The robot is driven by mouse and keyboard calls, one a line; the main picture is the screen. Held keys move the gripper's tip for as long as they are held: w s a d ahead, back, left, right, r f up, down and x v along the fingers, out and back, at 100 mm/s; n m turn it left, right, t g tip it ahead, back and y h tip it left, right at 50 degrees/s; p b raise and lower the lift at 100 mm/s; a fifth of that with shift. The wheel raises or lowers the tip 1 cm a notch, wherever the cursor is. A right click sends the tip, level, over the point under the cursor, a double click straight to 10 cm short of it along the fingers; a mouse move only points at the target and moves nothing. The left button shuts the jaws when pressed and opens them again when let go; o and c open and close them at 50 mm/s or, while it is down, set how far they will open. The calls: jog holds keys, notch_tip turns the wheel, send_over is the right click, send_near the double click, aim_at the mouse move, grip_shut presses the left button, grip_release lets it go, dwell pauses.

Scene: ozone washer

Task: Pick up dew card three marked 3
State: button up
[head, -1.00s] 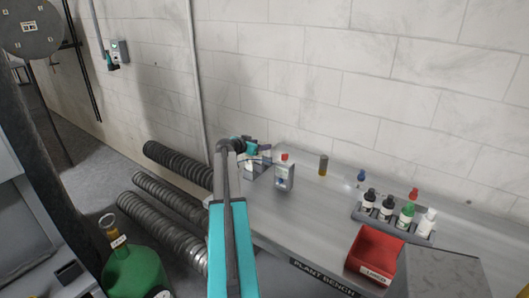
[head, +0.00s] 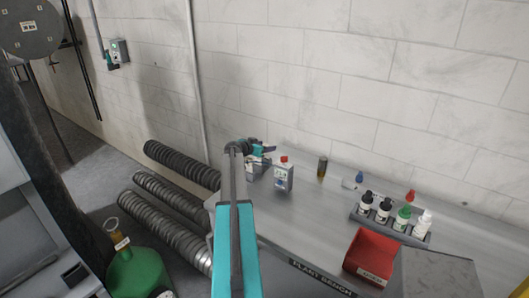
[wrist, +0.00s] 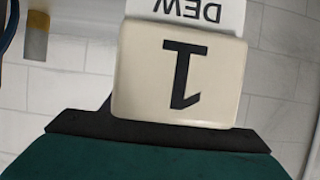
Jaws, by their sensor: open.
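My gripper (head: 264,149), a small teal and dark shape, is over the left end of the bench, by a small grey group (head: 254,168) at the wall side. It is open; its fingertips are not clear. In the wrist view a cream block marked 1 (wrist: 178,75) fills the middle, upside down, with a white card reading DEW (wrist: 190,12) at its top edge. A dark-edged teal shape (wrist: 160,150) lies below it, close or touching. I see no mark 3 in either view; the card marked 3 cannot be made out.
A grey-white box with a red top (head: 284,174) stands right of the gripper. An amber vial (head: 322,168), a rack of several bottles (head: 391,224) and a red bin (head: 370,255) are farther right. The bench front (head: 285,215) is clear. Ribbed hoses (head: 165,215) lie left.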

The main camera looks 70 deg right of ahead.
jog(key=shift+d+f, duration=0.1)
jog(key=shift+d, duration=0.25)
dwell(0.3)
jog(key=c, duration=1.1)
jog(key=shift+r, duration=0.2)
jog(key=shift+r+b, duration=2.15)
jog(key=shift+r, duration=2.65)
